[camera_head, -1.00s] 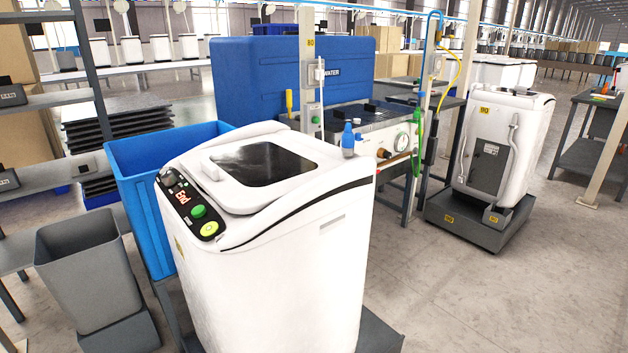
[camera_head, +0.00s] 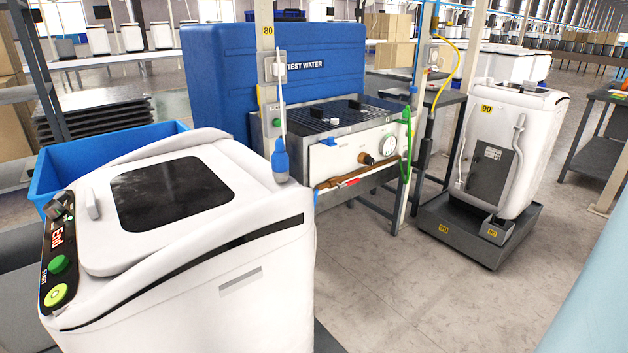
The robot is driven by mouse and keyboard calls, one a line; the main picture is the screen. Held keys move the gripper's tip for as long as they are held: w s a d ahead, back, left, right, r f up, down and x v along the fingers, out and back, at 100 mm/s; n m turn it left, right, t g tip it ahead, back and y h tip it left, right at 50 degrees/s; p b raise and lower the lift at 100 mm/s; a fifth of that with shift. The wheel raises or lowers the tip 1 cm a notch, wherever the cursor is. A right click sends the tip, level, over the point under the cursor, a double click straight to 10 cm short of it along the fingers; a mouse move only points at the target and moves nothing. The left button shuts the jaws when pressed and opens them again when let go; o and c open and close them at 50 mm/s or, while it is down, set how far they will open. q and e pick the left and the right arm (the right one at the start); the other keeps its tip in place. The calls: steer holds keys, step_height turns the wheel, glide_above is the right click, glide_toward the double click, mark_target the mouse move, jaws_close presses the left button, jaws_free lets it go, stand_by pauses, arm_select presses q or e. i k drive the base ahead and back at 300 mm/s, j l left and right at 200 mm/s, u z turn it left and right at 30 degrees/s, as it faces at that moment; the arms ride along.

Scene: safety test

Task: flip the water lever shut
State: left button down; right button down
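A small blue lever-like handle (camera_head: 328,141) sits at the upper left of the white front panel (camera_head: 345,158) of the test bench. It looks roughly level, but it is too small to tell its setting. Behind stands a large blue tank (camera_head: 215,75) marked "TEST WATER". A blue hose fitting (camera_head: 280,157) hangs from a pale hose left of the panel. Neither of my grippers is in view.
A white washer (camera_head: 190,265), its display reading "End", fills the lower left, in front of the bench's left side. A blue bin (camera_head: 95,150) is behind it. Another washer (camera_head: 505,145) stands on a dark base at right. The floor (camera_head: 420,300) between is clear.

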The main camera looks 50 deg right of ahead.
mark_target(340, 186)
steer(key=l, duration=0.55)
steer(key=k+l+u, duration=0.15)
steer(key=l, duration=0.85)
steer(key=k+l+u, duration=0.1)
steer(key=l, duration=0.45)
steer(key=k+l, duration=0.15)
steer(key=l, duration=0.35)
steer(key=k+l+u, duration=0.15)
steer(key=l, duration=0.35)
steer(key=k+l, duration=0.1)
steer(key=l, duration=0.4)
steer(key=k+l+u, duration=0.1)
steer(key=l, duration=0.4)
